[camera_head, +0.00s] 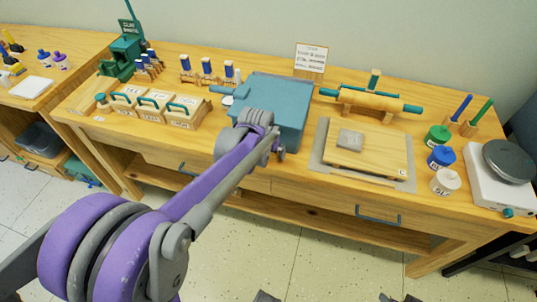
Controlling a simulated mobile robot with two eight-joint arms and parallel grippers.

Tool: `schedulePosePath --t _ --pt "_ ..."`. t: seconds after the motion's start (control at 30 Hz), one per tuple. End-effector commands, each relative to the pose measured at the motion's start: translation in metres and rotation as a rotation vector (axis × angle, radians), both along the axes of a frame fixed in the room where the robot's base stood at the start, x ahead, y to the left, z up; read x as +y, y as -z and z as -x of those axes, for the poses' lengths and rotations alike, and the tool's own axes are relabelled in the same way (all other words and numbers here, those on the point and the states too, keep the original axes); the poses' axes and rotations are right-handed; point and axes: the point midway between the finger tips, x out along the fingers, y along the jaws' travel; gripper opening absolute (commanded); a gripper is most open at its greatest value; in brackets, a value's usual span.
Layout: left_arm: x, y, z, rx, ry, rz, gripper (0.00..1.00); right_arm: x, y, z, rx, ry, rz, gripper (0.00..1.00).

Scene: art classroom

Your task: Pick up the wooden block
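Three labelled wooden blocks with teal handles stand in a row on the left of the workbench; the middle one is a wooden block (148,108). A flat wooden board (368,155) lies on a grey mat at the right, with a small grey block (350,139) on it. I cannot tell which piece is the task's wooden block. My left arm reaches in from the lower left, and its gripper end (262,128) is over the front of the teal box. Its fingers cannot be made out, and no held object shows. My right gripper is not recognisable in view.
The teal box (278,100) fills the bench's middle. A rolling pin (370,102) rests behind the board. Green (438,137), blue (441,157) and white (445,181) jars stand at right, beside a white hotplate device (498,195). Dark, unidentifiable shapes touch the bottom edge.

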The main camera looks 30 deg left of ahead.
Motion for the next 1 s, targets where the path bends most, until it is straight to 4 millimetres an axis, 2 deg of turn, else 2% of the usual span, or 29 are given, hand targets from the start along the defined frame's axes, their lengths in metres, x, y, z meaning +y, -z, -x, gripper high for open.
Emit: schedulePosePath --t 0.13,0.17,0.5,0.53,0.83,1.0 --pt "0.000 -0.001 0.000 0.000 0.000 0.000 1.00 0.000 0.000 0.000 0.000 0.000 0.000 0.50" --pt "0.000 -0.001 0.000 0.000 0.000 0.000 0.96 0.000 0.000 0.000 0.000 0.000 0.000 0.50" --pt "0.000 -0.001 0.000 0.000 0.000 0.000 0.35 0.000 0.000 0.000 0.000 0.000 0.000 0.50" --pt "0.000 -0.001 0.000 0.000 0.000 0.000 0.32 0.000 0.000 0.000 0.000 0.000 0.000 0.50" --pt "0.000 -0.004 0.000 0.000 0.000 0.000 0.31 0.000 -0.001 0.000 0.000 0.000 0.000 0.50" --pt "0.000 -0.019 0.000 0.000 0.000 0.000 0.31 0.000 -0.005 0.000 -0.001 0.000 0.000 0.50"
